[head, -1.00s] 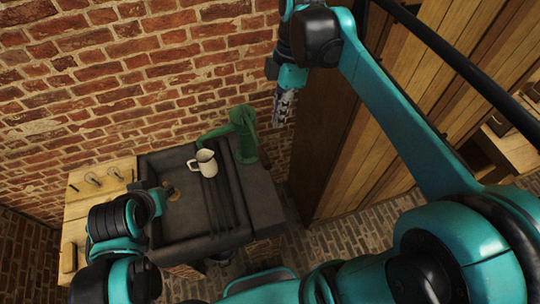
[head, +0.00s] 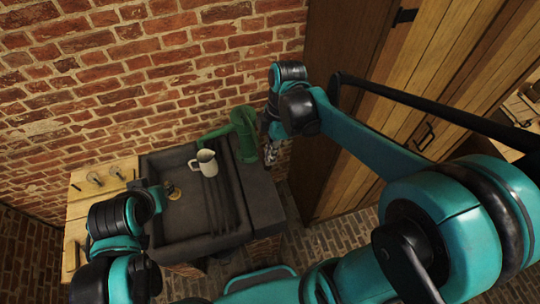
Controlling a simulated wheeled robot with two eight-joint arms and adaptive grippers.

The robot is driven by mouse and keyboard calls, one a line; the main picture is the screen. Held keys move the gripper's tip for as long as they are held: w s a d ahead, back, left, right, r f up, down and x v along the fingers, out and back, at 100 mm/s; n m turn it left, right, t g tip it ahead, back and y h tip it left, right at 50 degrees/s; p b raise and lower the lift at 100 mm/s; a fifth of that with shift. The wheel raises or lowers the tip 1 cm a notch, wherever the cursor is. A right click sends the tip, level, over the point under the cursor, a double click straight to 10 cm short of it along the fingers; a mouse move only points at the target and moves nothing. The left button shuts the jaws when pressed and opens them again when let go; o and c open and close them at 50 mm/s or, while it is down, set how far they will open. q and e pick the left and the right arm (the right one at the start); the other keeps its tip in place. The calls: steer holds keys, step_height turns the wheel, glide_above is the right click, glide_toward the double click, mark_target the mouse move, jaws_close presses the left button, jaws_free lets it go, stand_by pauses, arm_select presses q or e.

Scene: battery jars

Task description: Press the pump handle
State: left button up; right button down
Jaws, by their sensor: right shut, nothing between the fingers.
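A green pump (head: 244,133) stands at the back right of the dark sink, with its spout pointing left over the basin. I cannot make out its handle; my right arm is close beside the pump and may hide it. My right gripper (head: 271,149) points down just right of the pump body. It is shut and empty, partly hidden by its wrist. I cannot tell whether it touches the pump.
A white jug (head: 204,163) stands in the dark stone sink (head: 182,227) below the spout. A wooden board with pegs (head: 100,180) is at the left. A brick wall (head: 120,90) closes the back. A tall wooden cupboard (head: 345,170) stands close on the right.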

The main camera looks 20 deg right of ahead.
steer(key=shift+s+a+f, duration=0.1)
steer(key=shift+f, duration=0.35)
